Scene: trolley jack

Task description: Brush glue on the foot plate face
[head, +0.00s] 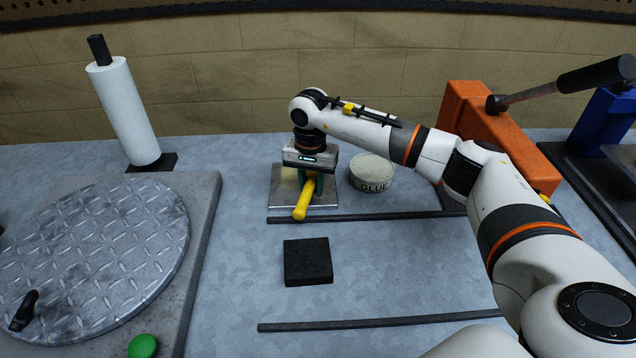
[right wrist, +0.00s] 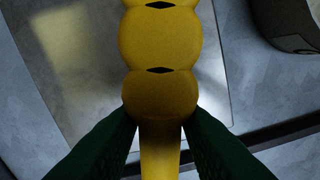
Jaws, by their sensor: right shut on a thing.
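My right gripper (head: 309,180) is shut on the yellow handle of a brush (head: 303,203), which lies between its green fingers. In the right wrist view the ridged yellow handle (right wrist: 160,45) fills the middle, with a finger on each side; the bristles are not visible. Below the gripper lies a flat, shiny, square metal plate (head: 283,199), perhaps the foot plate; it also shows in the right wrist view (right wrist: 70,95). I cannot tell whether the brush touches it. The round tin marked GLUE (head: 372,177) stands just right of the plate. My left gripper is out of view.
A black square pad (head: 307,262) lies in front, between two dark strips on the bench. An orange block (head: 480,120) with a lever stands right, behind my arm. A round tread plate (head: 95,260) and a white roll (head: 125,110) are left.

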